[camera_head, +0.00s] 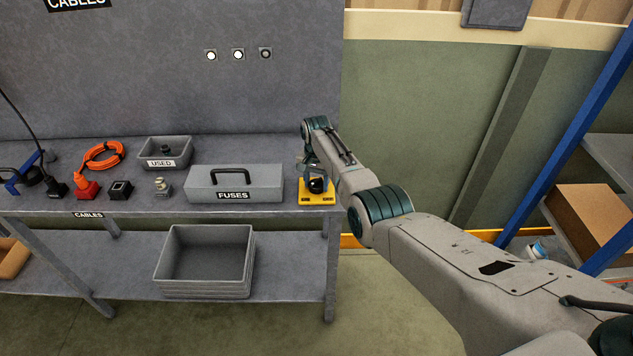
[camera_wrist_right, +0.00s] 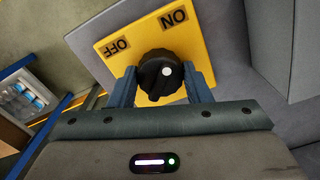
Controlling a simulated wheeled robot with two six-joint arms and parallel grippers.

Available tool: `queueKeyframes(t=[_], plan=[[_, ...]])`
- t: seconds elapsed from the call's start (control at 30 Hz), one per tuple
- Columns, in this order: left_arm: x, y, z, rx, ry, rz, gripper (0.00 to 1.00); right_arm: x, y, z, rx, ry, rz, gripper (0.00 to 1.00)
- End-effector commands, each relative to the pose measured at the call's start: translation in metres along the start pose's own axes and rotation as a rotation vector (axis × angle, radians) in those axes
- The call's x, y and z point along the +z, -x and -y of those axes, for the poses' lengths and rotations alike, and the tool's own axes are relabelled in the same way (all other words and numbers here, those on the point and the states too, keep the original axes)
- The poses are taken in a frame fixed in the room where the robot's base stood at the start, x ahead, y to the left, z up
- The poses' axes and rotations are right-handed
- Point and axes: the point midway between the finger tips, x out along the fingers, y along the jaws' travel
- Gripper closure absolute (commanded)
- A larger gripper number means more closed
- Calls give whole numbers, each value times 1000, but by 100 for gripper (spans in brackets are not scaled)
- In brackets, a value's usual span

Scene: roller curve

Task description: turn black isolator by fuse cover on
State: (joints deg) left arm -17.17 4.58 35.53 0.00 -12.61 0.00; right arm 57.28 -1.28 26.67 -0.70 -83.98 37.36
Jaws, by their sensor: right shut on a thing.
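The black isolator (camera_head: 317,185) is a round ridged knob on a yellow plate (camera_head: 304,199) at the right end of the bench. In the right wrist view the black knob (camera_wrist_right: 160,76) has a white dot on its face, and the yellow plate (camera_wrist_right: 190,40) carries the words ON and OFF. The dot sits on the side of the knob towards ON. My right gripper (camera_wrist_right: 162,88) is shut on the knob, one finger on each side. The fuse cover (camera_head: 236,184), a grey box with a black handle labelled FUSES, stands left of the plate. My left gripper is not in view.
On the bench (camera_head: 150,207) are a USED tray (camera_head: 166,153), a coiled orange cable (camera_head: 103,155), a red connector (camera_head: 86,186) and small black and metal parts. Grey trays (camera_head: 204,262) sit on the lower shelf. A blue-framed rack (camera_head: 565,140) stands at the right.

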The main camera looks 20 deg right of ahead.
Motion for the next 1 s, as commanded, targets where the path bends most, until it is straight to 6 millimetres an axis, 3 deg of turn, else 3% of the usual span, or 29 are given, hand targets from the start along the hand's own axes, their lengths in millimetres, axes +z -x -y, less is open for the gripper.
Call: queueKeyframes(t=[0.27, 0.3, 0.4, 0.77, 1.0], plan=[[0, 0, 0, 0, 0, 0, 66, -2, 3, 1, -3, -2, -5, 79], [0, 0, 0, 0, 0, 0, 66, -2, 3, 1, -3, -2, -5, 48], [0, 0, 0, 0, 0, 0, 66, -1, 2, 0, -2, -2, -4, 34], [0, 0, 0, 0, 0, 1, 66, -1, 6, 0, -1, 0, -1, 34], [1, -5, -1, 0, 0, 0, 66, -2, 39, 1, -4, 0, -6, 34]])
